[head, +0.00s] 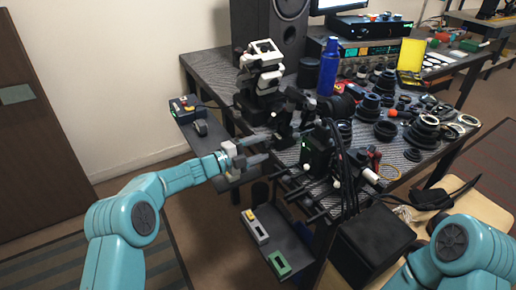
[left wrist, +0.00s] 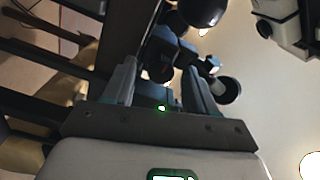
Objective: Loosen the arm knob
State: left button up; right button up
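My left gripper (head: 275,149) reaches in from the left at the near left edge of the bench, beside a black jointed stand (head: 284,122). Its two fingers are parted. In the left wrist view the fingers of my left gripper (left wrist: 161,82) stand apart, with a dark jointed part (left wrist: 170,58) of the stand between or just beyond their tips. I cannot tell whether they touch it. Round black knob-like ends (left wrist: 228,90) show to the right of the fingers. Which one is the arm knob is not clear. My right gripper is out of view.
A white-and-black microscope-like device (head: 261,68) stands behind the gripper. A black box with cables (head: 317,150) stands just right of it. A blue bottle (head: 328,68) and many lens rings (head: 386,131) crowd the bench. A low shelf (head: 275,235) hangs below.

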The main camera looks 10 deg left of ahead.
pick_arm(q)
jog(key=p+v, duration=0.1)
jog(key=v, duration=1.5)
jog(key=shift+a, duration=0.15)
